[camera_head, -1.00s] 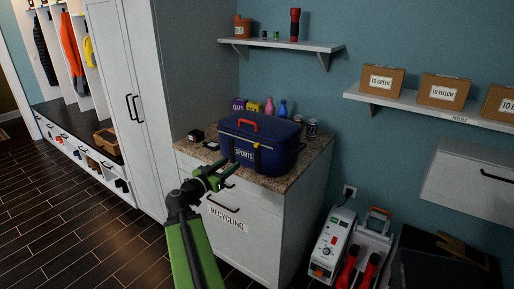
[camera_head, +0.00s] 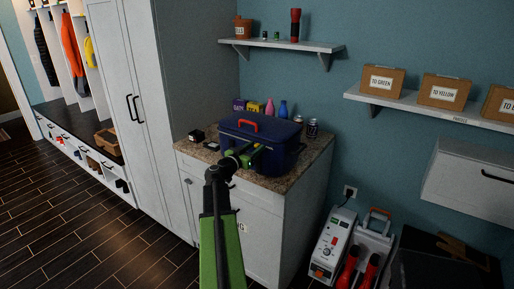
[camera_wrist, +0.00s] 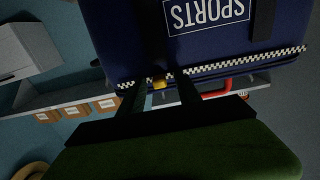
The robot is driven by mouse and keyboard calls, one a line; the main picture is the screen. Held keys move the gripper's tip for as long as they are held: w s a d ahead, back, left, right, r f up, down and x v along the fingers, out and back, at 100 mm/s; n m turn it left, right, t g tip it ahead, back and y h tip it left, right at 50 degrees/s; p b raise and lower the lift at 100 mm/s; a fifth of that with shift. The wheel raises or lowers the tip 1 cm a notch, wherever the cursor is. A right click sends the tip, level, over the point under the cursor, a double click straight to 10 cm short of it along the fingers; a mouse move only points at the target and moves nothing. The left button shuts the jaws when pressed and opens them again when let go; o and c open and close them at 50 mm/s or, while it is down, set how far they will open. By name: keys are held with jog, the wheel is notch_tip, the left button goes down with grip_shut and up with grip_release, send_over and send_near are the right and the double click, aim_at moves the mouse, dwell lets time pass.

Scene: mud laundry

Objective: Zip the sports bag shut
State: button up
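The navy sports bag (camera_head: 285,150) with a red handle stands on the granite counter. The wrist view shows the bag (camera_wrist: 110,30) upside down, with its SPORTS label and a black-and-white checkered zip track (camera_wrist: 240,65) along the front upper edge. A small yellow zip pull (camera_wrist: 159,84) sits on the track, in the picture's left half. My gripper (camera_head: 252,157) is at the bag's front. In the wrist view my gripper (camera_wrist: 162,90) is open, with one finger on each side of the pull and visible gaps between. In the head view my arm and gripper hide the bag's label.
The counter (camera_head: 312,160) also bears small boxes, bottles and cans (camera_head: 312,128) behind and beside the bag. A wall shelf (camera_head: 280,44) hangs above. A tall cabinet (camera_head: 185,90) stands at the left. The floor (camera_head: 90,230) at left is clear.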

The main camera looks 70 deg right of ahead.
grip_shut()
dwell(1.4)
